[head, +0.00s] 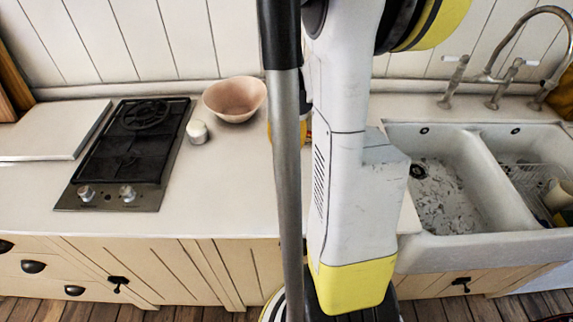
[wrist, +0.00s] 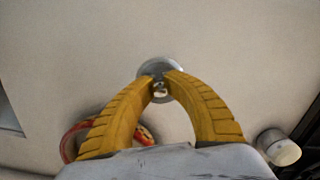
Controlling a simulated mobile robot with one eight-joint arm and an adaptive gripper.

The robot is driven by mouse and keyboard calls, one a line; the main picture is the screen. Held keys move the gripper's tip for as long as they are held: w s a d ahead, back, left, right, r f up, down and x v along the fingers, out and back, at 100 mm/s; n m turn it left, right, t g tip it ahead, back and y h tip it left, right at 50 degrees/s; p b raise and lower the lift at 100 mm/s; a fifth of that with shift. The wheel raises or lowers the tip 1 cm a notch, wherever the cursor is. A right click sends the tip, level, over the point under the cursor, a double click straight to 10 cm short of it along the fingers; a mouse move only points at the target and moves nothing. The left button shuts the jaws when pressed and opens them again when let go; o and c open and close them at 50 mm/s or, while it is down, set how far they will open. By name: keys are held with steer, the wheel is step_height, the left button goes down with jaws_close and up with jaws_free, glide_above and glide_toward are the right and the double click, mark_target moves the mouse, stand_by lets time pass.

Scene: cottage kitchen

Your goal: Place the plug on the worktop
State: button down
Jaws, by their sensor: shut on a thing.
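The plug (wrist: 160,66) is a small round metal disc with a shiny knob, seen in the wrist view. My gripper (wrist: 160,78) has its two yellow fingers closed on the knob at the middle of the disc. The pale worktop (wrist: 230,50) lies beneath it. I cannot tell whether the plug touches the worktop or hangs just above it. In the head view the worktop (head: 140,190) runs left of the sink, and my arm hides the plug.
A red ringed object (wrist: 70,142) lies partly behind the left finger. A small white jar (wrist: 280,148) is at lower right; it also shows beside the hob (head: 125,155) in the head view (head: 197,132). A pink bowl (head: 235,99) stands behind. The double sink (head: 455,240) is right.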

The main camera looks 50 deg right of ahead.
mark_target(287, 167)
steer(key=shift+a+f+b, duration=0.1)
steer(key=shift+f+b, duration=0.85)
steer(key=shift+f, duration=1.1)
steer(key=shift+f, duration=0.1)
steer(key=shift+f, duration=0.2)
steer(key=c, duration=1.4)
jaws_free()
steer(key=shift+r, duration=0.1)
steer(key=r+p, duration=0.1)
steer(key=r, duration=0.3)
steer(key=r+p, duration=0.2)
steer(key=r, duration=0.2)
steer(key=r+p, duration=0.1)
steer(key=r, duration=0.3)
steer(key=shift+w+d+r, duration=0.2)
steer(key=shift+w, duration=0.2)
steer(key=a+r+n+t, duration=0.2)
steer(key=a, duration=0.7)
steer(key=a+r+n+t, duration=0.2)
steer(key=a+t, duration=0.1)
steer(key=a, duration=0.7)
steer(key=a+r+n+t, duration=0.2)
steer(key=a, duration=0.8)
steer(key=shift+w+a+r+n+t, duration=0.2)
steer(key=shift+w+a+n+t, duration=0.1)
steer(key=shift+w+t, duration=0.1)
